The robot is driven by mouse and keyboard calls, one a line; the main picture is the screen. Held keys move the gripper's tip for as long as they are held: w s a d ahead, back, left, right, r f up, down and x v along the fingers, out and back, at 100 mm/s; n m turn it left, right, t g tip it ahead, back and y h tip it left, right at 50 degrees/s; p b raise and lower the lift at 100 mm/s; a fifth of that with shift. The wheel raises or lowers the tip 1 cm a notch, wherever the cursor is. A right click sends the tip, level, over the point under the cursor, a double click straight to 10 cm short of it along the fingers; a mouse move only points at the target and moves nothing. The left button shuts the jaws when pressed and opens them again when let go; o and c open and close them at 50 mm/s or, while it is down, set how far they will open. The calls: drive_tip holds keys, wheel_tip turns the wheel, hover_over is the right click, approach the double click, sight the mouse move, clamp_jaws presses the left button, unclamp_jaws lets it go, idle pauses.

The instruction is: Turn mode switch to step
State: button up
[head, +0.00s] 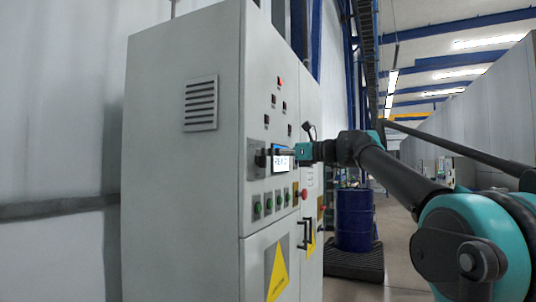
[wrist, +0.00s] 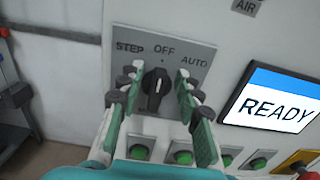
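The mode switch (wrist: 155,90) is a black round knob with a raised handle and a white pointer line, on a grey plate (wrist: 205,53) marked STEP, OFF and AUTO. The pointer stands nearly upright, towards OFF. In the wrist view my gripper (wrist: 157,77) is open, with one finger to the left of the knob and one to the right. Small gaps show between the fingers and the handle.
A screen reading READY (wrist: 275,100) is right of the switch. Green buttons (wrist: 183,157) sit below it, close under my fingers. A red knob (head: 304,194) is lower right on the cabinet (head: 185,60). A blue drum (head: 354,218) stands behind.

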drive_tip(key=shift+a, duration=0.1)
clamp_jaws()
drive_tip(key=shift+n, duration=0.3)
drive_tip(key=shift+s+a+f+n, duration=0.1)
drive_tip(key=shift+s+n, duration=0.15)
drive_tip(key=shift+n, duration=1.15)
drive_tip(key=shift+s+a+f+n, duration=0.1)
drive_tip(key=shift+s+f+n, duration=0.1)
drive_tip(key=shift+n, duration=1.2)
drive_tip(key=shift+s+a+f+n, duration=0.1)
drive_tip(key=shift+s+n, duration=0.15)
drive_tip(key=shift+n, duration=1.15)
unclamp_jaws()
